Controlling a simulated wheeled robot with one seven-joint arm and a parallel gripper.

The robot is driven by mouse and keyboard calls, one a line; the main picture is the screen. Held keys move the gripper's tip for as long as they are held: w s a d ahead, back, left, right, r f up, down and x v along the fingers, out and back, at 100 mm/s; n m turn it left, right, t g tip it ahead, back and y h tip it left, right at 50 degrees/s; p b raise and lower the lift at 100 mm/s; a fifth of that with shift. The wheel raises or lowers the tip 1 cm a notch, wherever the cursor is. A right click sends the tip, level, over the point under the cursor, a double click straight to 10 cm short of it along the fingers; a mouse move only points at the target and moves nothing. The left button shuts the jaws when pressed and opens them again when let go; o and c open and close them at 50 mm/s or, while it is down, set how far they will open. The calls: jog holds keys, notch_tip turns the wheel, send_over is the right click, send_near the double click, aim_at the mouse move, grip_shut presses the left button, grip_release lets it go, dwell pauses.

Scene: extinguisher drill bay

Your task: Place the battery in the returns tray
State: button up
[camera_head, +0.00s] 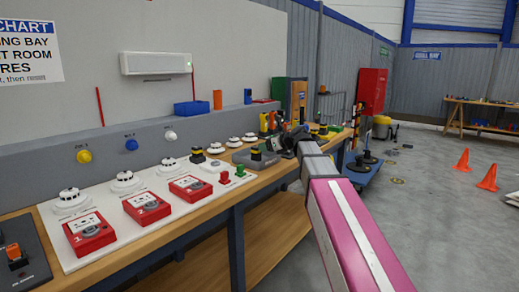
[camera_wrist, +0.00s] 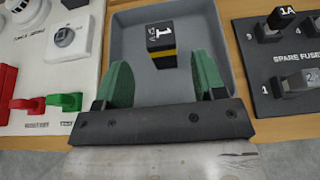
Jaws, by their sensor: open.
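A black block with a yellow band and a white "1" on top, which looks like the battery (camera_wrist: 161,38), stands in a shallow grey tray (camera_wrist: 215,22) in the wrist view. I see no label naming this tray as the returns tray. My gripper (camera_wrist: 160,62) is open, its two green fingers apart over the tray. The block shows between and just beyond the fingertips; I see no contact. In the head view the grey tray (camera_head: 243,160) is on the bench, with the block (camera_head: 256,153) in it and my gripper (camera_head: 283,146) close on its right.
A spare-fuses board (camera_wrist: 272,85) lies right of the tray. A white panel (camera_wrist: 62,75) with red and green parts lies left. Another black-and-yellow block (camera_head: 197,155) stands by the detectors. Red call points (camera_head: 146,205) line the bench front. The floor right is open, with orange cones (camera_head: 488,178).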

jog(key=shift+v, duration=1.5)
